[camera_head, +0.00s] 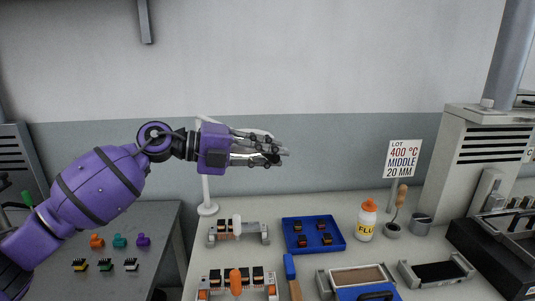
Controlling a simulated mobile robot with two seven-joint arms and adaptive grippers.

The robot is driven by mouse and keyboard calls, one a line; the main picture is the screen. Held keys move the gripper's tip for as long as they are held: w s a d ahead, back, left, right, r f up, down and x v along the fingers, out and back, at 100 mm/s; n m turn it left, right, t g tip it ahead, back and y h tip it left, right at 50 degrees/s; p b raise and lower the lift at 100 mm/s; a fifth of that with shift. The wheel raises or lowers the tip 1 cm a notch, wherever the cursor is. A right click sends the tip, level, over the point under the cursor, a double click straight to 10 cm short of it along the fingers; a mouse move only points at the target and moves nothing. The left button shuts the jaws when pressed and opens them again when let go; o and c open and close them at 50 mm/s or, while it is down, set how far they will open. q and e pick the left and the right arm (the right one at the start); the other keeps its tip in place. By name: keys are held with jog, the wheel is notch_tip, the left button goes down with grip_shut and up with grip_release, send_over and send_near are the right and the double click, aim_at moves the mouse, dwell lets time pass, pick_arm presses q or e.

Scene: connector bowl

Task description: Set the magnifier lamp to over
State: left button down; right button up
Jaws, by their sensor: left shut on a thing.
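The magnifier lamp is a white stand with a round base (207,209) at the back left of the light bench. Its thin pole rises behind my left wrist, and a white part of it shows above the wrist. My left gripper (272,152) reaches in from the left, high above the bench, with its fingers pointing right. It is shut on the lamp's head, which is mostly hidden behind the fingers. My right gripper is not in view.
A blue tray (314,247) with small parts, a bottle with an orange cap (366,221) and a sign (402,160) stand below and right of the gripper. Fixtures (238,233) crowd the front. A grey machine (480,160) stands at the right. Air around the gripper is clear.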

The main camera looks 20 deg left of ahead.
pick_arm(q)
jog(key=shift+f, duration=0.35)
jog(key=c, duration=1.7)
grip_release()
jog(key=shift+w+d, duration=0.1)
jog(key=shift+o, duration=0.3)
jog(key=shift+w+d, duration=0.1)
jog(key=shift+w, duration=0.1)
jog(key=shift+s+r, duration=0.15)
jog(key=shift+r, duration=0.05)
jog(key=v, duration=1.2)
jog(key=shift+f, duration=0.2)
